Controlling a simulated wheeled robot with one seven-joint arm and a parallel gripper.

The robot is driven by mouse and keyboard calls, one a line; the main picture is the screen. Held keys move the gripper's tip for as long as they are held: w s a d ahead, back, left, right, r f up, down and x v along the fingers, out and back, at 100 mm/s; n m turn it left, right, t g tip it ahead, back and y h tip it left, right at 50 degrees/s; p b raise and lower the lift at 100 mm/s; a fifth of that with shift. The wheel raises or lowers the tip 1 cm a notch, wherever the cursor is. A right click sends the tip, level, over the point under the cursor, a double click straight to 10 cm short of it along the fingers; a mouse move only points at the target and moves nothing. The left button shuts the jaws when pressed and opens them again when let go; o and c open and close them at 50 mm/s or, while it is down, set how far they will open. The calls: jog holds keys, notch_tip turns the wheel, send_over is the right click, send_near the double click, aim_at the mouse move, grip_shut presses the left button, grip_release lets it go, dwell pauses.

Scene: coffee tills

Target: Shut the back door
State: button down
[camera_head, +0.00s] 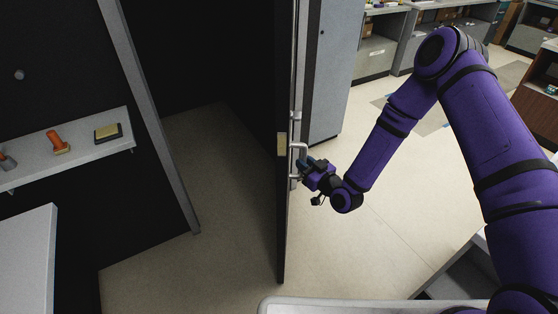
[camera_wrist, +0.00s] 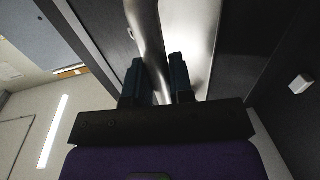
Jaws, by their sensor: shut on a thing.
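The back door (camera_head: 283,120) stands open in the middle of the head view, seen nearly edge-on. A dark doorway lies to its left. A metal pull handle (camera_head: 299,148) is fixed on the door's right-hand face. My gripper (camera_head: 305,169) is at this handle, reached from the right. In the wrist view the silver handle (camera_wrist: 150,45) runs between the two dark fingers of my gripper (camera_wrist: 158,82), which are shut on it. A bright metal plate (camera_wrist: 190,45) lies behind the handle. The exact contact points are partly hidden by the fingers.
A grey door frame post (camera_head: 150,115) stands left of the opening. A wall shelf (camera_head: 75,150) holds an orange item (camera_head: 58,141) and a yellow-topped block (camera_head: 107,132). A grey cabinet (camera_head: 333,70) stands beyond the door. The floor (camera_head: 380,230) right of the door is mostly clear.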

jog(key=shift+w+a+r, duration=0.1)
jog(key=shift+w+a, duration=0.05)
jog(key=shift+a, duration=0.8)
jog(key=shift+w+a, duration=0.1)
jog(key=shift+a, duration=0.85)
jog(key=c, duration=0.9)
grip_release()
jog(key=shift+a, duration=0.1)
jog(key=shift+s, duration=0.1)
jog(key=v, duration=1)
jog(key=shift+s+d, duration=0.2)
jog(key=shift+d, duration=0.05)
